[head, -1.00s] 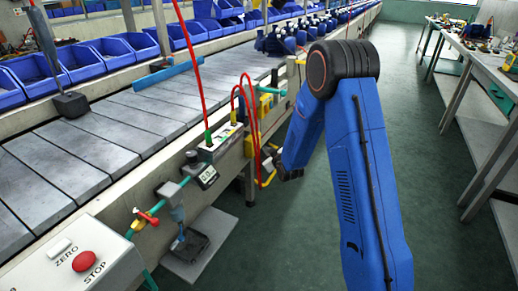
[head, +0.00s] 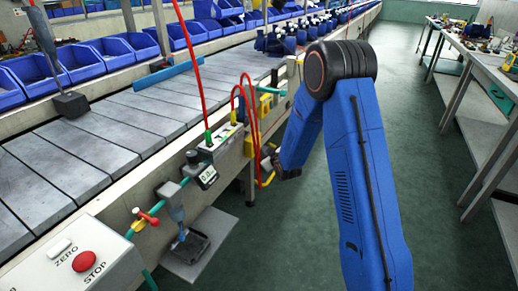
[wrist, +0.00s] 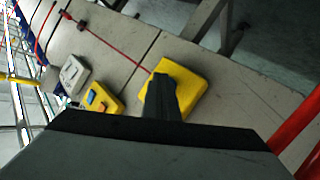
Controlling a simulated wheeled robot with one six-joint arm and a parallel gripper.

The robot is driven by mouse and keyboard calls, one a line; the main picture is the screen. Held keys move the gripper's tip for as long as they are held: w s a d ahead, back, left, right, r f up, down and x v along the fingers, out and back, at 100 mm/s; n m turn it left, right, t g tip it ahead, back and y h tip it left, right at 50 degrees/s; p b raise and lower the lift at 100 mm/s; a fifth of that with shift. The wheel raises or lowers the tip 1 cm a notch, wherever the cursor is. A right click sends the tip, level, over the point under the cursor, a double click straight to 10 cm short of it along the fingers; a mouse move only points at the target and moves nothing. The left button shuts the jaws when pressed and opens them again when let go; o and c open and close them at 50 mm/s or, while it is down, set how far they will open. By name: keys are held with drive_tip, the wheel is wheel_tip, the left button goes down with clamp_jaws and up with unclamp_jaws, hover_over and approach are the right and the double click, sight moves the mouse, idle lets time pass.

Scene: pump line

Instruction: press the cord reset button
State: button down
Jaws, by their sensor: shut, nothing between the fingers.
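In the wrist view my gripper (wrist: 161,84) is shut and empty. Its dark fingertips lie over a yellow box (wrist: 190,88) on the pale side of the line, where a red cord (wrist: 122,53) ends. The fingers hide part of the box's face, and I see no reset button on the part that shows. I cannot tell whether the tips touch the box. In the head view my blue arm reaches down beside the line, and its end is close to the yellow parts there.
In the wrist view a smaller yellow box (wrist: 100,99) with blue and orange buttons and a grey box (wrist: 74,72) sit left of the fingers. In the head view a red STOP button (head: 84,261) is at lower left. The green floor (head: 400,120) at right is clear.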

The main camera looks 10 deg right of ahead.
drive_tip(key=shift+w+a, duration=0.25)
drive_tip(key=shift+a, duration=0.1)
idle(0.8)
drive_tip(key=shift+s+d, duration=0.55)
drive_tip(key=shift+d, duration=0.1)
drive_tip(key=shift+d, duration=0.1)
drive_tip(key=shift+s+d, duration=0.75)
drive_tip(key=shift+d, duration=0.25)
drive_tip(key=shift+s+d, duration=0.7)
drive_tip(key=shift+d, duration=0.25)
